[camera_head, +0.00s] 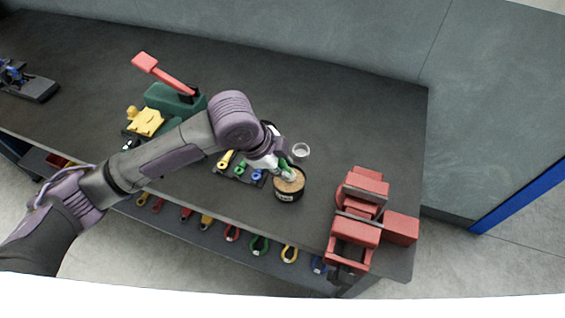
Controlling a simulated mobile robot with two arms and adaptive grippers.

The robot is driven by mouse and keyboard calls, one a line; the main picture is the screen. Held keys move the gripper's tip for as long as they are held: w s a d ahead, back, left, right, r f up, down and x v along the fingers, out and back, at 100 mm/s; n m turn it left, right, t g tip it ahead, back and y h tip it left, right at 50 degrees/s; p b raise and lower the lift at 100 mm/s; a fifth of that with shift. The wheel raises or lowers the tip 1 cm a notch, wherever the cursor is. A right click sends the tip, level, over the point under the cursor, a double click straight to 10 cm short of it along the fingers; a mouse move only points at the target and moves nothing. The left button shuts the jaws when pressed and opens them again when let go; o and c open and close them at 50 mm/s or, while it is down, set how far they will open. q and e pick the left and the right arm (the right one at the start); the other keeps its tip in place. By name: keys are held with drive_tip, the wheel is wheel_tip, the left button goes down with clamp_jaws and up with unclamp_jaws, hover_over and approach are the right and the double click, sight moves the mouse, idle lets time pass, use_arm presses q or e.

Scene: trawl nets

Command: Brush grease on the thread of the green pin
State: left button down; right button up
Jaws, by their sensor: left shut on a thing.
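My left gripper (276,167) reaches in from the left and is shut on a small brush (287,172), of which only a short greenish and pale part shows. The brush is at the opening of a round tin (288,196) with tan grease inside; I cannot tell how deep it dips. The green pin (241,167) lies on a dark tray between a yellow pin (226,159) and a blue pin (256,174), just left of the gripper. Its thread is too small to make out. My right gripper is not in view.
A red vise (361,220) stands at the bench's right end. A clear round dish (301,150) is behind the tin. A green tool with a red lever (165,75) and a yellow part (145,121) stand at left. Several coloured shackles (260,245) hang along the front. The back right is free.

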use_arm(q)
drive_tip(key=shift+f, duration=0.5)
idle(0.3)
drive_tip(key=shift+f, duration=0.15)
idle(2.0)
drive_tip(key=shift+p, duration=0.35)
wheel_tip(320, 180, up, 7)
drive_tip(key=p, duration=0.8)
drive_tip(key=shift+r, duration=0.2)
drive_tip(key=shift+f, duration=0.1)
drive_tip(key=shift+a+f+n+b, duration=0.15)
drive_tip(key=shift+a+n+b, duration=0.25)
drive_tip(key=shift+b, duration=0.15)
drive_tip(key=a+r+n+t+y+b, duration=0.1)
drive_tip(key=a+n+y+b, duration=0.6)
drive_tip(key=a+n, duration=0.9)
drive_tip(key=n+b, duration=0.2)
drive_tip(key=n, duration=0.1)
drive_tip(key=shift+a+y, duration=0.3)
